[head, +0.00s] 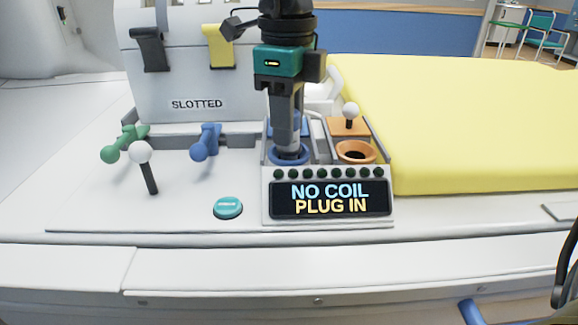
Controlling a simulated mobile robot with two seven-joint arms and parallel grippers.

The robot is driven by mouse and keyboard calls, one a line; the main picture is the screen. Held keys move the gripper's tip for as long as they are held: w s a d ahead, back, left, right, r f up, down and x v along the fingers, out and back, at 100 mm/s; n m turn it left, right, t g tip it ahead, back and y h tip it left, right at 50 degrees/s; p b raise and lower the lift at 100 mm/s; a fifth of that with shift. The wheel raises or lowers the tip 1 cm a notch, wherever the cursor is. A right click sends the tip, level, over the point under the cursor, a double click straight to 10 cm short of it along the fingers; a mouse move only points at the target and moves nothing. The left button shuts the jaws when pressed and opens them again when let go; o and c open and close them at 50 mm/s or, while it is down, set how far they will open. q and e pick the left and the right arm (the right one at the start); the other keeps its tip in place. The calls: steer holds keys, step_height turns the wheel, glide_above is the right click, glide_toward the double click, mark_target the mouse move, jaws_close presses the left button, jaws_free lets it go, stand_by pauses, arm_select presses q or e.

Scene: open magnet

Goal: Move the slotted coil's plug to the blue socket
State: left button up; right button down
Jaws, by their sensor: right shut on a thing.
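My right gripper (289,112) comes down from the top of the head view, fingers pointing down, directly above the blue socket (288,157). It is shut on a grey plug (291,146), mostly hidden by the fingers. The plug stands roughly upright at the blue socket's ring; I cannot tell how deep it sits. The slotted coil (180,82) is the white block labelled SLOTTED at the back left. The front display (330,198) reads "NO COIL PLUG IN". My left gripper is not in view.
An orange socket (356,150) is just right, with a white-knobbed lever (349,112) behind it. Green (124,143) and blue (206,143) handles, another white-knobbed lever (144,165) and a teal button (228,208) are left. A yellow pad (460,130) fills the right.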

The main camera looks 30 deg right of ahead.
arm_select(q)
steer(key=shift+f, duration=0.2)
arm_select(e)
steer(key=shift+f, duration=0.2)
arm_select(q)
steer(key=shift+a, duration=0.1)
arm_select(e)
steer(key=c, duration=0.8)
jaws_free()
steer(key=shift+o, duration=0.2)
step_height(320, 180, up, 3)
steer(key=shift+f+p, duration=0.1)
steer(key=shift+p, duration=0.3)
step_height(320, 180, up, 10)
steer(key=p, duration=0.3)
steer(key=shift+f, duration=0.2)
steer(key=shift+r, duration=0.3)
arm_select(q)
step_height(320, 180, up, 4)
